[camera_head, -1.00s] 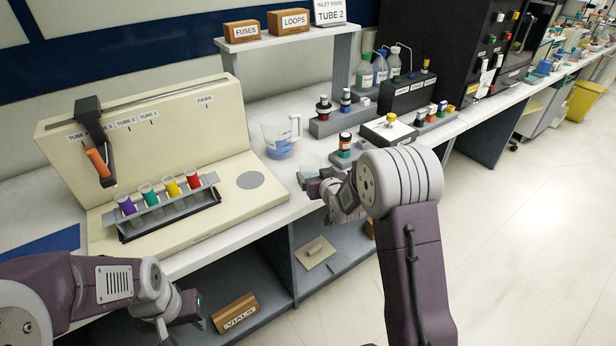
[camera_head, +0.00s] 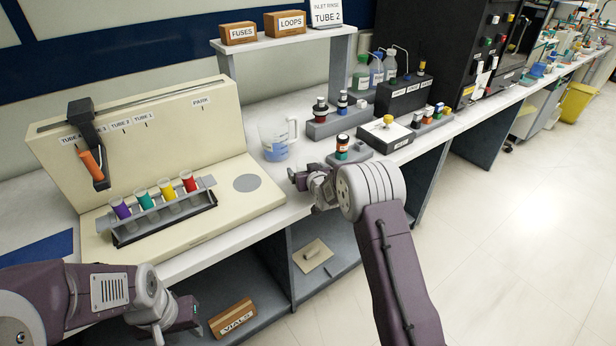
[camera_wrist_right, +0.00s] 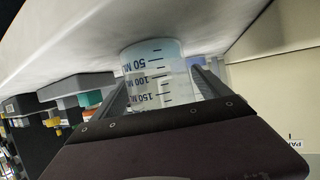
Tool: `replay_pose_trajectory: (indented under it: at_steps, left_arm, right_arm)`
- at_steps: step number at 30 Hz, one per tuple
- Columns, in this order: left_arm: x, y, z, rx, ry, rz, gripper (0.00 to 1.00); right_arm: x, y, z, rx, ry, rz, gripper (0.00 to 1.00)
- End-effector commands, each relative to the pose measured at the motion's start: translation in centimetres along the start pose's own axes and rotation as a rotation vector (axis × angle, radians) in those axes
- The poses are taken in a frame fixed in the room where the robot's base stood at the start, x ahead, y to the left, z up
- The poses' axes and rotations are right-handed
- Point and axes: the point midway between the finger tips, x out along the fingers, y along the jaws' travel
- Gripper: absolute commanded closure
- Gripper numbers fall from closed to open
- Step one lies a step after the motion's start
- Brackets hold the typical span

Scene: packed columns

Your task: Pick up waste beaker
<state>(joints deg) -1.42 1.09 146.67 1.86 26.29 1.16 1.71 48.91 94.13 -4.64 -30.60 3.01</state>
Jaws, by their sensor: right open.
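A clear beaker (camera_wrist_right: 165,72) with dark volume marks up to at least 150 ML stands between the two fingers of my right gripper (camera_wrist_right: 160,95) in the right wrist view. The fingers are apart, one on each side of it; I cannot tell whether either touches it.
A jug with blue liquid (camera_head: 274,142) stands just behind my right gripper.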

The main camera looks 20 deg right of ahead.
Motion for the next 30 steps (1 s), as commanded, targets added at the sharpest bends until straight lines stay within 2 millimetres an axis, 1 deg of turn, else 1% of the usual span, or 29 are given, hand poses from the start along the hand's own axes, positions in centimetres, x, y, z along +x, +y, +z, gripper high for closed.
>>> replay_pose_trajectory:
  at_steps: [2, 3, 5, 6, 8, 9, 16, 19, 23, 26, 27, 30]
  left_arm:
    - [0.0, 0.0, 0.0, 0.0, 0.0, 0.0, 0.64]
    - [0.0, 0.0, 0.0, 0.0, 0.0, 0.0, 0.64]
    - [0.0, 0.0, 0.0, 0.0, 0.0, 0.0, 0.64]
    - [0.0, 0.0, 0.0, 0.0, 0.0, 0.0, 0.64]
    - [0.0, 0.0, 0.0, 0.0, 0.0, 0.0, 0.64]
    - [0.0, 0.0, 0.0, 0.0, 0.0, 0.0, 0.64]
    - [0.0, 0.0, 0.0, 0.0, 0.0, 0.0, 0.64]
    - [-0.2, 0.0, 0.0, 0.0, 0.0, 0.0, 0.64]
    - [-0.6, 0.0, -0.1, 0.0, 0.0, 0.0, 0.64]
    - [-1.0, 0.0, -0.1, 0.0, 0.0, 0.0, 0.64]
    - [-1.0, 0.0, -0.1, 0.0, 0.0, 0.0, 0.64]
    - [-1.5, 0.0, -0.1, 0.0, 0.0, 0.0, 0.64]
  right_arm:
    - [0.0, 0.0, 0.0, 0.0, 0.0, 0.0, 0.13]
    - [0.0, 0.0, 0.0, 0.0, 0.0, 0.0, 0.24]
    - [0.0, 0.0, 0.0, 0.0, 0.0, 0.0, 0.41]
    - [0.0, 0.0, 0.0, 0.0, 0.0, 0.0, 0.52]
    - [0.0, 0.0, 0.0, 0.0, 0.0, 0.0, 0.69]
    - [-0.1, 0.0, 0.0, 0.0, 0.0, 0.0, 0.8]
    - [-0.1, 0.0, -0.1, 0.0, 0.0, 0.0, 0.8]
    - [-0.3, 0.0, -0.6, 0.0, 0.001, 0.0, 0.8]
    - [-1.0, 0.0, -2.3, 0.0, 0.003, 0.0, 0.8]
    - [-1.8, 0.0, -4.2, 0.0, 0.004, 0.0, 0.8]
    - [-2.2, 1.0, -4.4, 0.001, 0.002, 0.004, 0.8]
    - [-3.6, 3.1, -5.3, 0.001, 0.002, 0.005, 0.8]
